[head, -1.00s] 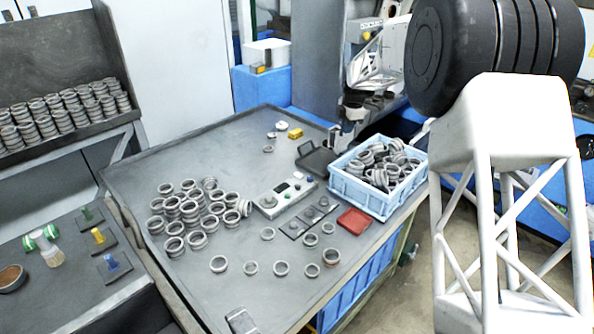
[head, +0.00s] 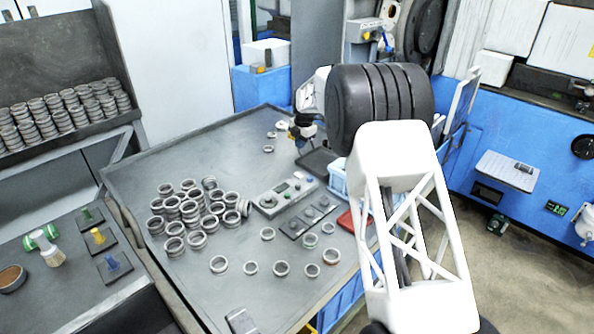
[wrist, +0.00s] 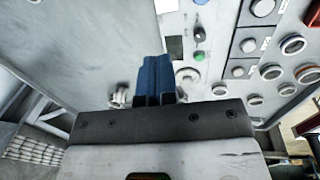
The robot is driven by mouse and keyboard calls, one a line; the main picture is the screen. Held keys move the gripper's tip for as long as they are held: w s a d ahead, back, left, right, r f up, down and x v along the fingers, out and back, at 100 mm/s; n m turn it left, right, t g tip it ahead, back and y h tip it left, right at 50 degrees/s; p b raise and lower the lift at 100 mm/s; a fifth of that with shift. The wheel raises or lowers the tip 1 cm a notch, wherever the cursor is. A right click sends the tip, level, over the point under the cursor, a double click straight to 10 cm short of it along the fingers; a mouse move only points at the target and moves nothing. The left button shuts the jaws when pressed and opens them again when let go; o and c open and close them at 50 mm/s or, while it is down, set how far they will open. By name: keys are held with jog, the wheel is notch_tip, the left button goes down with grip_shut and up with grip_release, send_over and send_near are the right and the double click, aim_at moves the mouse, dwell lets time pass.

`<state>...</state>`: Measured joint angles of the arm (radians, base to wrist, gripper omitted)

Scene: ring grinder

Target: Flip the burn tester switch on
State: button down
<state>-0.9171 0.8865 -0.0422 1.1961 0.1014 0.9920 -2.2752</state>
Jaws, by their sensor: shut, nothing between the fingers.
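The burn tester is a light grey control box (head: 283,194) on the middle of the grey table, with a small display, a green button and a round knob. In the wrist view its panel (wrist: 187,20) is at the upper middle, with a dark display (wrist: 175,47), a small dark switch (wrist: 199,34) and a green button (wrist: 199,56). Which way the switch lies is too small to tell. My gripper (head: 299,143) is above the table behind the box, apart from it. Its blue fingers (wrist: 155,75) are together and empty, left of the display in the wrist view.
Many metal rings (head: 190,212) are piled left of the box; several loose rings lie in front. A dark plate with round parts (head: 308,216) lies right of the box. My arm partly hides a blue crate (head: 338,178) and red tray (head: 347,221).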

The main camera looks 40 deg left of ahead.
aim_at(297, 174)
dwell(0.4)
jog(key=shift+a+f, duration=0.35)
jog(key=shift+f, duration=1.95)
jog(key=shift+a+f, duration=0.3)
jog(key=shift+f, duration=2.05)
jog(key=shift+a+f, duration=0.35)
jog(key=shift+f, duration=1.95)
jog(key=shift+a+f+h, duration=0.15)
jog(key=shift+f+h, duration=0.15)
jog(key=shift+f, duration=0.1)
